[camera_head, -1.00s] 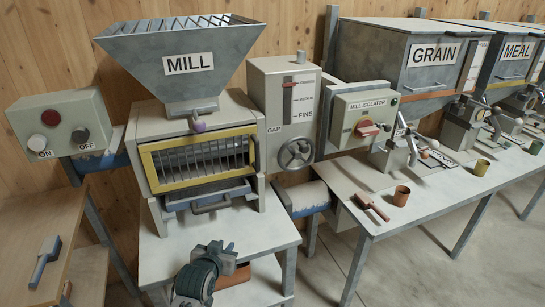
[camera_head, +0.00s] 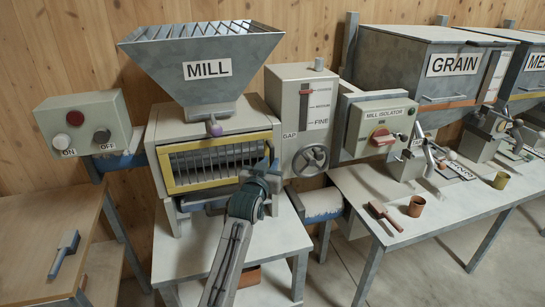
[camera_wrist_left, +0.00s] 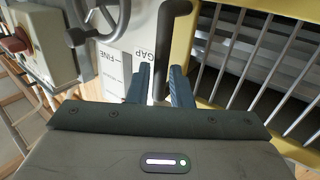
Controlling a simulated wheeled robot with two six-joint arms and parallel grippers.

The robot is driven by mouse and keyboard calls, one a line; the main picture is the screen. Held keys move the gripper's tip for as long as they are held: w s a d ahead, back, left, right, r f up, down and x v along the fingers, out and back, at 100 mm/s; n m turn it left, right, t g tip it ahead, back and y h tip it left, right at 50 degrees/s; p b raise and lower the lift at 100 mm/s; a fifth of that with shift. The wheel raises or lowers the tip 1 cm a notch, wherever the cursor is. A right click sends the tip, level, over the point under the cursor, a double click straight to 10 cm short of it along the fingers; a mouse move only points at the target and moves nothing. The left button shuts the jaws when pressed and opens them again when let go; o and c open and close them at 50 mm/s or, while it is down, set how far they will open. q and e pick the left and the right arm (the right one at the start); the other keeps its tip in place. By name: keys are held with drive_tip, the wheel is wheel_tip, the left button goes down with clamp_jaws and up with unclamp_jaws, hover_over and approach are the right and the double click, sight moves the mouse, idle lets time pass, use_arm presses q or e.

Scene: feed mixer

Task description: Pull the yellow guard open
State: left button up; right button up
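The yellow guard (camera_head: 168,172) is a barred rectangular frame on the front of the mill (camera_head: 207,70). It looks closed against the mill body. My left gripper (camera_head: 268,166) is at the guard's lower right corner and hides part of that side. The yellow frame (camera_wrist_left: 194,50) is just right of the fingers there. A dark grey bar (camera_wrist_left: 176,8), possibly the guard's handle, shows beyond the fingertips. I cannot tell if anything touches. My right gripper is not in view.
The gap panel with a handwheel (camera_head: 310,158) is close to the gripper's right. The mill isolator (camera_head: 380,130) is further right. An on/off box (camera_head: 82,124) is at left.

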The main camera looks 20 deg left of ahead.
use_arm(q)
drive_tip(key=shift+w, duration=1)
drive_tip(key=shift+w+a, duration=0.1)
drive_tip(key=shift+w, duration=0.25)
drive_tip(key=shift+c, duration=0.2)
clamp_jaws()
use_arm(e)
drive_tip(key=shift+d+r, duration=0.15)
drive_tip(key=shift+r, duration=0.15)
use_arm(q)
drive_tip(key=shift+s, duration=0.15)
